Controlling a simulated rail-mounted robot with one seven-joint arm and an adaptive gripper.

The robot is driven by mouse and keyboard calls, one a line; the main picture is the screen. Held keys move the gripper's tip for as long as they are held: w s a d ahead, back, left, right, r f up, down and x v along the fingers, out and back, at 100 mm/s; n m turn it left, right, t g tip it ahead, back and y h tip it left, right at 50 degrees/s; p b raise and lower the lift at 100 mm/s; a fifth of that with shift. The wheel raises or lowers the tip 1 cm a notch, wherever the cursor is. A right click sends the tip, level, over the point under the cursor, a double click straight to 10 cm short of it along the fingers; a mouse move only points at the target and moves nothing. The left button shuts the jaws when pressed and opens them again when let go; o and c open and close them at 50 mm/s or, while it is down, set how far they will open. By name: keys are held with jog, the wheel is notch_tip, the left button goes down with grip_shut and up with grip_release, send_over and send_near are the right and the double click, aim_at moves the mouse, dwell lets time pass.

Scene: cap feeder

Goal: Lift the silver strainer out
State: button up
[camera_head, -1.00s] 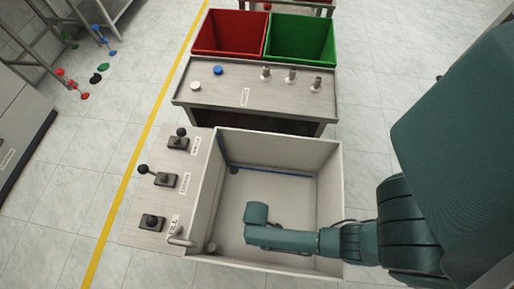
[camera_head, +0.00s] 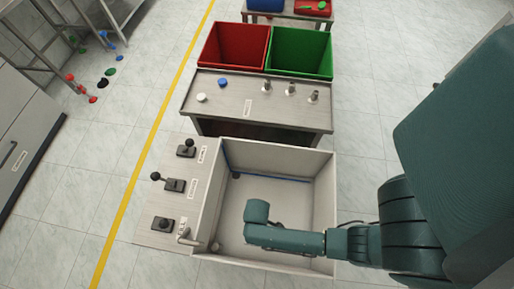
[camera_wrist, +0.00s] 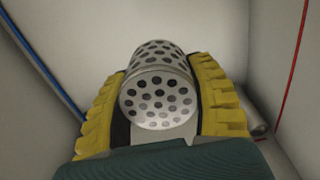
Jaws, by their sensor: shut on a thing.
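The silver strainer (camera_wrist: 158,97) is a perforated metal cylinder, seen end-on in the wrist view. My gripper (camera_wrist: 165,92), with yellow ribbed fingers on both sides of it, is shut on the strainer. Pale tank walls surround it in that view. In the head view my arm reaches down into the large light-grey sink-like tank (camera_head: 325,200). The gripper's fingers and the strainer are hidden there behind my arm. I cannot tell whether the strainer is clear of the tank's floor.
A panel left of the tank carries several black controls (camera_head: 174,185) and a tap (camera_head: 186,237). Behind stands a metal table (camera_head: 260,115) with a white cap (camera_head: 201,97), a blue cap (camera_head: 222,82) and metal posts. Red (camera_head: 235,45) and green (camera_head: 300,50) bins stand beyond.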

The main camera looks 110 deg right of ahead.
notch_tip(320, 180, up, 31)
jog(key=p, duration=3.3)
jog(key=shift+p, duration=0.35)
